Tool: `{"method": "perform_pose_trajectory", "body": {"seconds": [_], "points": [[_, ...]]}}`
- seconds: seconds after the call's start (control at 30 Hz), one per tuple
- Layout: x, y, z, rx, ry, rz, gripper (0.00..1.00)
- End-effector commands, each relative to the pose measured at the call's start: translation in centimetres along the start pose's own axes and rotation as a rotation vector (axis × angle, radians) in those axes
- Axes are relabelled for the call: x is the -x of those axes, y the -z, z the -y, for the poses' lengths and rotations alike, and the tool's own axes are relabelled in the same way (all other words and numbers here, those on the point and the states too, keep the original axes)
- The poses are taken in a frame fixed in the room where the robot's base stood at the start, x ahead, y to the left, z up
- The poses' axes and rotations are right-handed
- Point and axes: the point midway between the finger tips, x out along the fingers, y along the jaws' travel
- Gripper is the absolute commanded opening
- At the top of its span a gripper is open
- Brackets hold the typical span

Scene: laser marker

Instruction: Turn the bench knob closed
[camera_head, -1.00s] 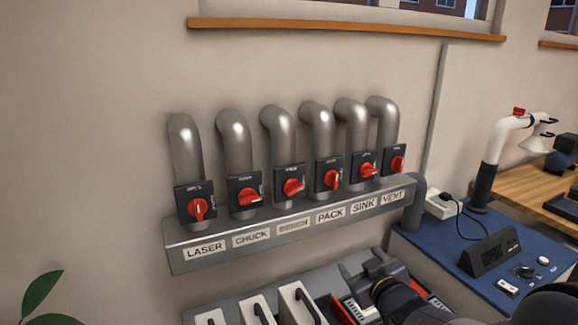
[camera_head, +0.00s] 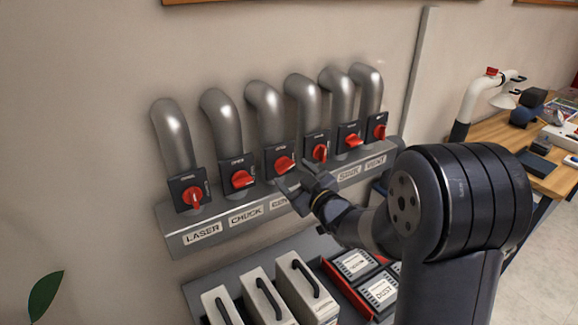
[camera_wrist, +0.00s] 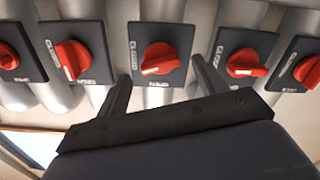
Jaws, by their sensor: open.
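The bench knob (camera_head: 285,163) is a red handle on a dark square plate, third from left in the row of grey pipes. Its handle is tilted, neither upright nor quite level. My gripper (camera_head: 296,178) is open and empty, just in front of and below this knob in the head view. It covers part of the BENCH label. In the wrist view a red knob (camera_wrist: 160,60), seemingly the bench one, appears between the two spread fingertips (camera_wrist: 160,72). The fingers seem short of it; contact cannot be seen.
Neighbouring red knobs, chuck (camera_head: 242,179) and pack (camera_head: 319,152), sit close on either side. The grey label ledge (camera_head: 180,242) runs below the knobs. White handled cases (camera_head: 300,285) and a red-edged tray (camera_head: 350,292) stand beneath. Bare wall lies to the left.

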Motion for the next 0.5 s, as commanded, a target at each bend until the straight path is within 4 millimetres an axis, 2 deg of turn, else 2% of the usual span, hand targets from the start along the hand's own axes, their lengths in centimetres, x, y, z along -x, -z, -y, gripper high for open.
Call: {"method": "perform_pose_trajectory", "body": {"seconds": [0.2,0.5], "points": [[-2.3,0.1,0.0,0.0,0.001,0.0,0.67],[-2.8,0.0,0.0,0.001,0.0,0.001,0.67]]}}
